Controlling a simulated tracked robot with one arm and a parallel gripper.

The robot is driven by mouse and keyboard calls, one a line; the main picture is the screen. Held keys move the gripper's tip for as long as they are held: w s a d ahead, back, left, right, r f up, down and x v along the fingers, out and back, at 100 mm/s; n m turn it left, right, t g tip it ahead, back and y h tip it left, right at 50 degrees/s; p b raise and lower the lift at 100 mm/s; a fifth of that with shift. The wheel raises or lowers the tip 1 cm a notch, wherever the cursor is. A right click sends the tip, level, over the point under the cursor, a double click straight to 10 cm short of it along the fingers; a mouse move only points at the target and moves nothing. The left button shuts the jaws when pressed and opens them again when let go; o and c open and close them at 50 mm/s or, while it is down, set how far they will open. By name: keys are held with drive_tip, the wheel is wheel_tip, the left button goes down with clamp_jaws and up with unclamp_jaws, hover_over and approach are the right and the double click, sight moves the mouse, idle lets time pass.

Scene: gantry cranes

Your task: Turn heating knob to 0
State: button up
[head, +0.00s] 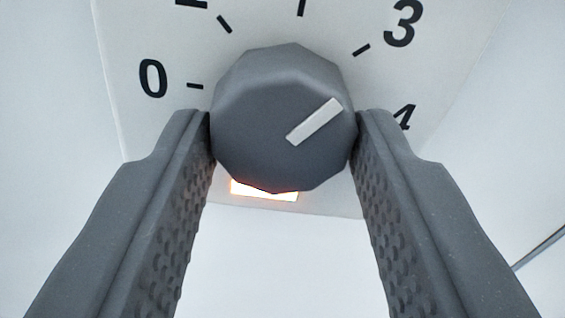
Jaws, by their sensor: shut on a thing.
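The heating knob (265,100) is a dark grey, many-sided dial in the upper middle of the head view. Its white pointer bar points to the upper right, at the tick by the 3. My gripper (283,125) is shut on the knob, with one finger touching its left side and the other its right side. The 0 mark (153,78) is printed to the left of the knob, with a short tick beside it. The 3 (404,22) is at the upper right, and the 4 is partly hidden behind my right finger.
The knob sits on a white dial plate (130,120). A glowing orange-white light (264,191) shows just below the knob. The pale wall around the plate is bare, apart from a thin dark line (540,248) at the lower right.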

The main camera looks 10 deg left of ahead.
drive_tip(key=n+b, duration=0.3)
drive_tip(key=shift+d+n, duration=0.1)
drive_tip(key=shift+n, duration=0.3)
drive_tip(key=n+b, duration=0.2)
drive_tip(key=n, duration=0.1)
drive_tip(key=shift+f+n+b, duration=0.1)
drive_tip(key=shift+n+b, duration=0.2)
drive_tip(key=n+b, duration=0.2)
drive_tip(key=n, duration=0.1)
drive_tip(key=shift+n+b, duration=0.3)
drive_tip(key=n+b, duration=0.2)
drive_tip(key=n, duration=0.1)
drive_tip(key=shift+n, duration=0.3)
drive_tip(key=n+b, duration=0.3)
drive_tip(key=n, duration=0.2)
drive_tip(key=shift+n, duration=0.3)
drive_tip(key=n+b, duration=0.2)
drive_tip(key=n, duration=0.2)
drive_tip(key=shift+n, duration=0.3)
